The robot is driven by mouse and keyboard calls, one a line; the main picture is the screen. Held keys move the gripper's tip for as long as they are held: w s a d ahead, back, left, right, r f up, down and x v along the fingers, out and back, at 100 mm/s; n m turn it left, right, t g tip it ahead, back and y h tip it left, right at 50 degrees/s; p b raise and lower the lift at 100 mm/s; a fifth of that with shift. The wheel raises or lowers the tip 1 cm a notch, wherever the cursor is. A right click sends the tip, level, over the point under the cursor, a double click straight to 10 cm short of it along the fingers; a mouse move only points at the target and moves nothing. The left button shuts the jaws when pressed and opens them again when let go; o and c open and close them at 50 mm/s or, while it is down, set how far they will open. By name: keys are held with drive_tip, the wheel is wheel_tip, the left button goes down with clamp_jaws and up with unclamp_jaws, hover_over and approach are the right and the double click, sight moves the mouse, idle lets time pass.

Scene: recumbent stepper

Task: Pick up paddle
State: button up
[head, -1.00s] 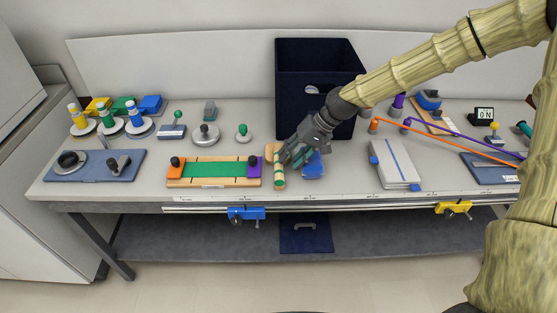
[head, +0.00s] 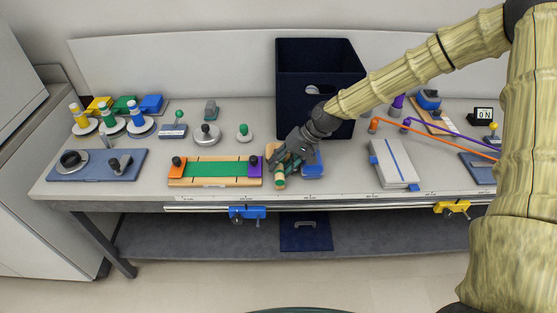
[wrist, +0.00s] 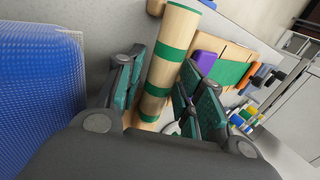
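The likely paddle is a light wooden rod with green bands (head: 280,181), lying near the front edge of the bench. In the wrist view the banded rod (wrist: 168,70) runs lengthwise between my fingers. My gripper (head: 283,164) is low over it, its fingers (wrist: 160,82) apart on either side. A narrow gap seems to show at the fingers; whether either one touches the rod I cannot tell. The rod's lower end is hidden behind the gripper body.
A wooden board with a green strip (head: 215,172) lies close left of the gripper. A dark open bin (head: 318,70) stands behind it. A grey-white box (head: 395,165) is to the right. A blue clamp (head: 247,213) sits on the front edge.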

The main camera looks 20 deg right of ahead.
clamp_jaws()
drive_tip(key=shift+r, duration=0.15)
